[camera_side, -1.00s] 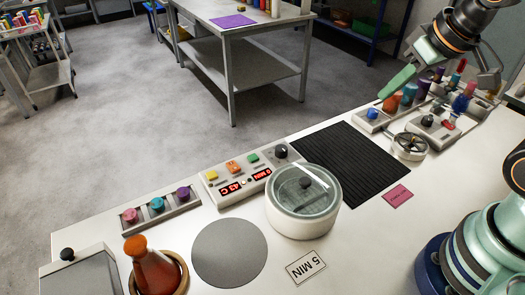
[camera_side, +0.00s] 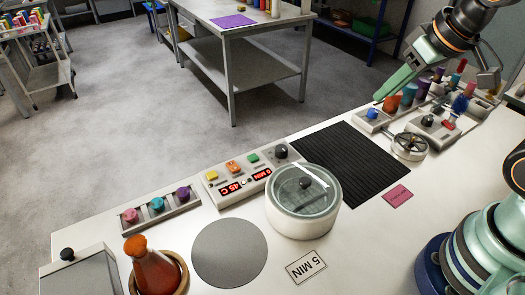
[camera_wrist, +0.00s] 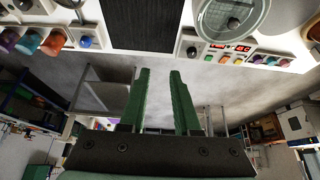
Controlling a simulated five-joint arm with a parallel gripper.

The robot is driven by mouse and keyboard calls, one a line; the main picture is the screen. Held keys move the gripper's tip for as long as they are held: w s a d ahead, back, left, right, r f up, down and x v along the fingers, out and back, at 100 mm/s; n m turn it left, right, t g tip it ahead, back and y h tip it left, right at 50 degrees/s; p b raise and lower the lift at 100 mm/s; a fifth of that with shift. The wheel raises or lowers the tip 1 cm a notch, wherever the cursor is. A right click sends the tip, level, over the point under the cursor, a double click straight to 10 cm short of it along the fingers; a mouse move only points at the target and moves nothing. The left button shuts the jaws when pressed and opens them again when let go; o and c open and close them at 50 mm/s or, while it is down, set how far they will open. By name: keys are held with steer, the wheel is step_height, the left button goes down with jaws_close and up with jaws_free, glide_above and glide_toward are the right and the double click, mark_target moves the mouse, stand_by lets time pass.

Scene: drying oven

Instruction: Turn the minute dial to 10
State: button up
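The control panel (camera_side: 236,181) is a white box on the bench with yellow, orange and green buttons, a black dial (camera_side: 281,151) at its right end and two red displays. In the side view one display seems to read 45 C and the other (camera_side: 262,174) 0 MIN. The black dial also shows in the wrist view (camera_wrist: 192,51). My gripper (camera_side: 378,97) is at the upper right in the side view, above the rear edge of the bench and well apart from the panel. In the wrist view its green fingers (camera_wrist: 160,71) stand apart with nothing between them.
A glass-lidded white pot (camera_side: 303,222) stands in front of the panel. A ribbed black mat (camera_side: 350,165) lies right of it. A blue knob (camera_side: 372,113) and several coloured bottles are near my gripper. An orange flask (camera_side: 152,270) stands at front left.

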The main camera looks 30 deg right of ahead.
steer(key=o, duration=0.4)
steer(key=shift+w+a+r, duration=0.1)
steer(key=shift+w+a, duration=0.05)
steer(key=shift+w, duration=0.15)
steer(key=shift+o, duration=0.2)
steer(key=n+g, duration=0.6)
steer(key=n, duration=0.3)
glide_above(282, 148)
step_height(282, 148, down, 10)
step_height(282, 148, down, 12)
steer(key=shift+r, duration=0.15)
jaws_close()
